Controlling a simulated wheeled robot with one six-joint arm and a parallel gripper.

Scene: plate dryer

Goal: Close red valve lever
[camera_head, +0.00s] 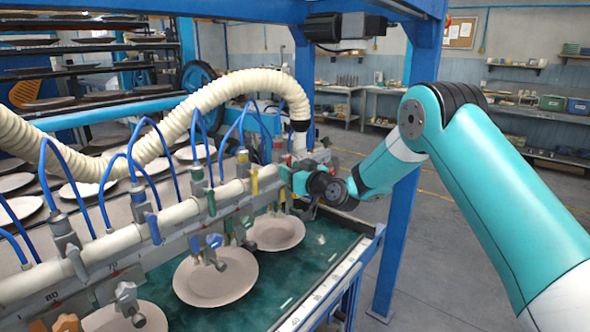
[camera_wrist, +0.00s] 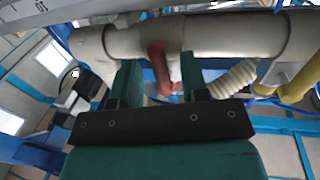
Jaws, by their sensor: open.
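The red valve lever (camera_wrist: 157,64) shows in the wrist view, hanging across the front of a pale horizontal pipe (camera_wrist: 210,36). My gripper (camera_wrist: 160,76) is open, with one green finger on each side of the lever and a gap showing around it. I cannot tell whether either finger touches it. In the head view my gripper (camera_head: 291,175) is at the far right end of the pale pipe (camera_head: 140,232). There the arm and fittings crowd the lever, and I cannot make it out clearly.
A ribbed cream hose (camera_head: 215,95) arches over the pipe, with several blue tubes and valves along it. Plates (camera_head: 215,276) lie on the green conveyor (camera_head: 300,290) below. A blue frame post (camera_head: 395,220) stands close behind my arm. Open floor lies to the right.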

